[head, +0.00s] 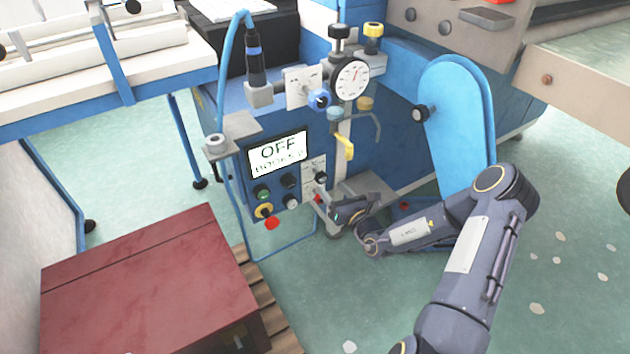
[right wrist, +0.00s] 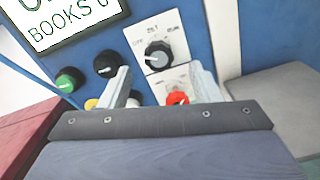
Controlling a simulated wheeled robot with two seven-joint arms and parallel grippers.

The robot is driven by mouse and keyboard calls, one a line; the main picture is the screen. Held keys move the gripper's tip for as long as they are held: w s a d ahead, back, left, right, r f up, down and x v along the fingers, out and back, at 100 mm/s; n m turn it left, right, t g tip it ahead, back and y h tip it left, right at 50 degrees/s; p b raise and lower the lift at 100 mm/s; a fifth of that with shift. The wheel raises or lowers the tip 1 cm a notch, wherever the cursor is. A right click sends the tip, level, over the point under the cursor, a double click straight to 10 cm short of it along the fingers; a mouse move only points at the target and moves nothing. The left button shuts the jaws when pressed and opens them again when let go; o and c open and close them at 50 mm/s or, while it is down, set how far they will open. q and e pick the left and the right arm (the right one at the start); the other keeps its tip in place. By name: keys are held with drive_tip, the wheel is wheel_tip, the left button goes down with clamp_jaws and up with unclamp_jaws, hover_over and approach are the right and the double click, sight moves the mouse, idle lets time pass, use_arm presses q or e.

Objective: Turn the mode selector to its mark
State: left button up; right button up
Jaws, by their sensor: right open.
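The mode selector is a black knob (right wrist: 158,55) on a white plate lettered OFF, SET and RUN in the right wrist view. In the head view the knob (head: 320,178) is small, on the right of the blue control panel. A display (head: 278,154) beside it reads OFF, with BOOKS and a digit below. The knob's exact pointing is hard to read. My right gripper (head: 338,212) is just below and right of the knob. In the wrist view its two fingers (right wrist: 163,82) are apart and empty, below the knob and not touching it. My left gripper is not in view.
A red knob (right wrist: 177,99) sits below the selector, between the fingers. Green (right wrist: 70,79) and black (right wrist: 107,65) knobs are to the left. A dial gauge (head: 349,79) and a yellow lever (head: 345,147) stand above. A dark red box (head: 140,280) is at lower left.

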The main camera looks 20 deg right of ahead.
sight(323, 180)
drive_tip(key=w, duration=0.2)
drive_tip(key=w+b, duration=0.1)
drive_tip(key=w, duration=0.1)
drive_tip(key=w+a+b, duration=0.1)
drive_tip(key=w, duration=0.1)
drive_tip(key=shift+w, duration=0.1)
drive_tip(key=shift+w+a, duration=0.1)
drive_tip(key=shift+w, duration=0.5)
drive_tip(key=shift+r, duration=0.1)
drive_tip(key=c, duration=1)
